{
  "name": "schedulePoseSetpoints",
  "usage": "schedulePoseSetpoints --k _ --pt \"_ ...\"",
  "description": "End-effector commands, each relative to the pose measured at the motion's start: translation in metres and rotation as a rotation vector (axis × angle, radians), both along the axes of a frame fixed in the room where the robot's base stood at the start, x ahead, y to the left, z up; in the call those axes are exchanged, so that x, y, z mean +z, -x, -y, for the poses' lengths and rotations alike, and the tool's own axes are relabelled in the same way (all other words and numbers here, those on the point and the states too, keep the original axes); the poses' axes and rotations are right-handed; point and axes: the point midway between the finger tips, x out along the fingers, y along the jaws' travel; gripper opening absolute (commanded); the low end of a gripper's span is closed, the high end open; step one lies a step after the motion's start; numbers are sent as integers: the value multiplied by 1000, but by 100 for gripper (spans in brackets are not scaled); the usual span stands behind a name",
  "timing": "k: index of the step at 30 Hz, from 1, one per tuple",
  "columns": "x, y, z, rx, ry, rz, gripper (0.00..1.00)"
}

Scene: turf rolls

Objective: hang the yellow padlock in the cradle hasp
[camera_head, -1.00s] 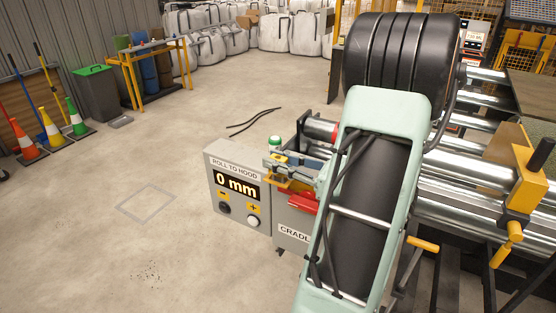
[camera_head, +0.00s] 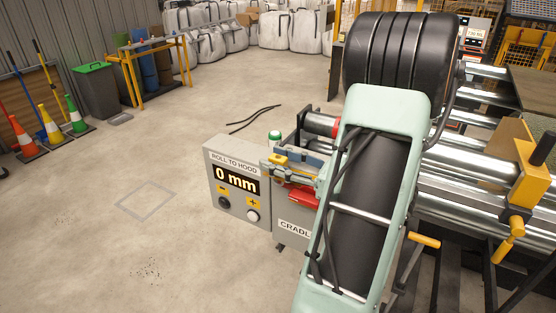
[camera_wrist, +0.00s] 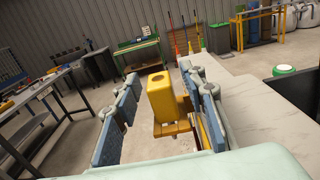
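The yellow padlock (camera_wrist: 159,95) shows in the wrist view as a yellow block with a dark round mark on top. It stands between the blue-padded fingers of my gripper (camera_wrist: 158,78), with a clear gap on its left and a smaller one on its right. My gripper is open. A yellow bracket-like part (camera_wrist: 172,129), perhaps of the cradle hasp, lies just below the padlock. In the head view the padlock (camera_head: 278,158) is a small yellow shape at my gripper (camera_head: 284,168), beside the cradle (camera_head: 293,228). I cannot make out the shackle or whether it is through the hasp.
A grey panel (camera_head: 222,160) reading 0 mm stands left of the cradle, with a green-topped post (camera_head: 275,138) behind. A red part (camera_head: 302,194) is below my gripper. Metal rollers (camera_head: 470,170) fill the right. The floor at left is open.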

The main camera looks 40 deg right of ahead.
Motion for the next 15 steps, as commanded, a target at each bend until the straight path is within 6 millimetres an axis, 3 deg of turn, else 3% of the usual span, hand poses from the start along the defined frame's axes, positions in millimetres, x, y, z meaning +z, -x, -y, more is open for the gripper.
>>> schedulePoseSetpoints --k 8,15 --pt "7 0 0 0 3 1 38" --pt "44 0 0 1 6 3 38"
